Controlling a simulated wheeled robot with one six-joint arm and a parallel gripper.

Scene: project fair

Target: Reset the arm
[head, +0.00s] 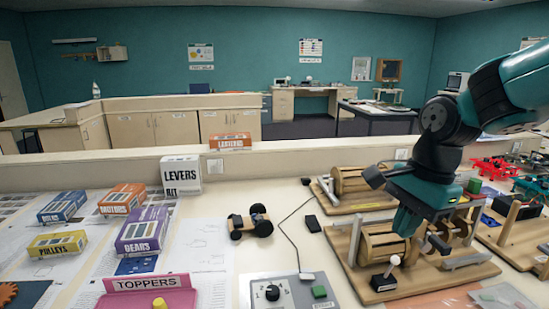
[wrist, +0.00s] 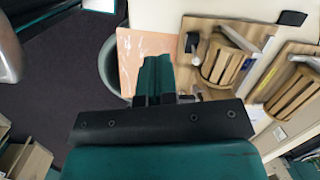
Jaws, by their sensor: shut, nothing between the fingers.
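My gripper (head: 405,222) hangs from the teal and black arm at the right of the head view, in front of or above a wooden drum model. In the wrist view my gripper (wrist: 154,72) has its two teal fingers together, with nothing between them. The wooden drum model (head: 385,242) stands on a wooden board on the table, and it also shows in the wrist view (wrist: 222,65). I cannot tell how far my fingertips are from the model. My arm hides part of the table's right side.
A second drum model (head: 355,182) stands behind. A control box (head: 275,292), a small wheeled cart (head: 250,222) and a white LEVERS box (head: 181,176) are to the left. A pink TOPPERS tray (head: 150,298) is at the front. The wrist view shows dark floor (wrist: 60,75) beyond the table edge.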

